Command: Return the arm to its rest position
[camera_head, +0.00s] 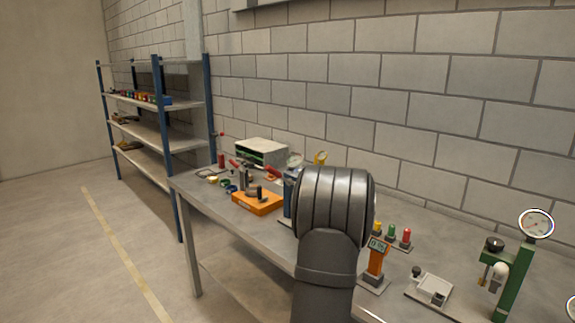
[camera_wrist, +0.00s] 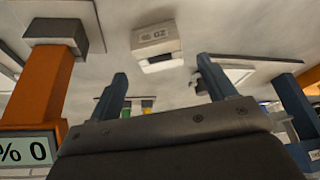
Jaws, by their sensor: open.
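My arm rises in the middle of the head view and its rounded dark grey link hides my gripper there. In the wrist view my gripper (camera_wrist: 162,72) shows its two blue-grey fingers spread wide apart, with nothing held between them. A small white block (camera_wrist: 156,42) with upside-down "20 %" lettering lies on the grey surface beyond the fingertips, apart from them. An orange post with a display (camera_wrist: 38,92) stands close on the left of the wrist view. It also shows just right of my arm in the head view (camera_head: 376,258).
A block wall backs the bench.

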